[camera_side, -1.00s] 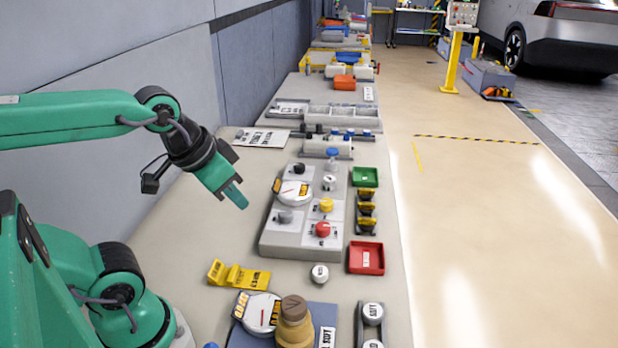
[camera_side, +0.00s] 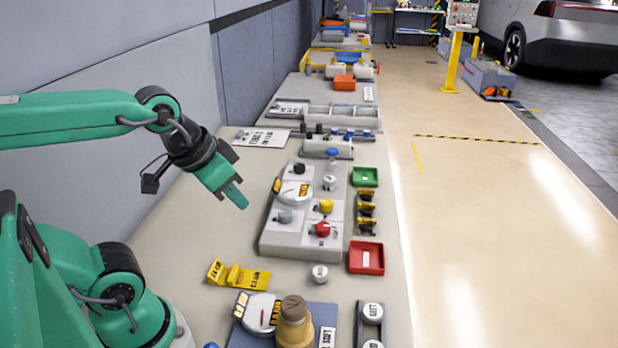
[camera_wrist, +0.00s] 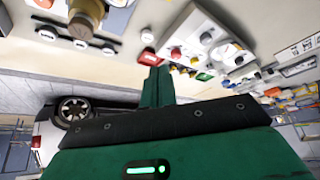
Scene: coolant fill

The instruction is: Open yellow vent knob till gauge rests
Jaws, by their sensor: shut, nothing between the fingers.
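The yellow vent knob (camera_side: 326,205) sits on a white plate on the grey panel (camera_side: 285,240) in the side view. A red knob (camera_side: 322,229) is just below it, a grey knob (camera_side: 285,216) to its left and a black knob (camera_side: 299,169) above. A round white gauge (camera_side: 293,194) is on the panel's upper left; its reading is too small to tell. My gripper (camera_side: 240,203) is shut and empty, left of the panel and apart from the knobs.
A green tray (camera_side: 365,177), yellow-black clips (camera_side: 367,211) and a red tray (camera_side: 366,258) line the panel's right side. A yellow bracket (camera_side: 238,275) and a second gauge (camera_side: 260,312) lie in front. Bare bench (camera_side: 190,220) is free left of the panel.

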